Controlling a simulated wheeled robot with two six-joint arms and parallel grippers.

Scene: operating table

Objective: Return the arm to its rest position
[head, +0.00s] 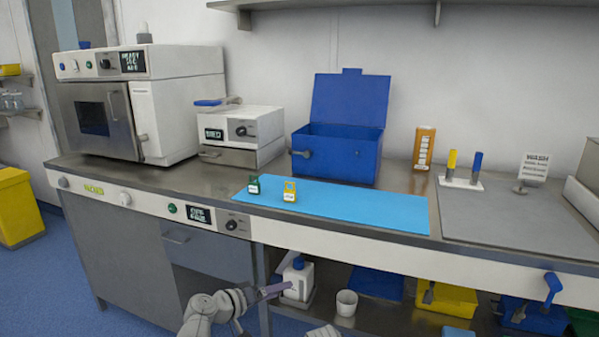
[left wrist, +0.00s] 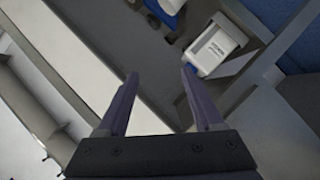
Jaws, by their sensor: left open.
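My left gripper (head: 275,290) is in front of the counter's lower part, below the worktop edge, beside a white bottle with a blue cap (head: 298,280). In the left wrist view its two purple fingers (left wrist: 157,103) are spread with nothing between them. The white bottle (left wrist: 214,50) stands on the lower shelf beyond the fingertips, apart from them. A small pale piece of my right arm (head: 322,332) shows at the bottom edge of the head view; its gripper is out of sight.
The counter front (head: 385,265) runs just above my left gripper. A white cup (head: 346,303) and a yellow bin (head: 447,298) stand on the lower shelf. On top are a blue mat (head: 375,210), an open blue box (head: 338,150) and two small tagged items.

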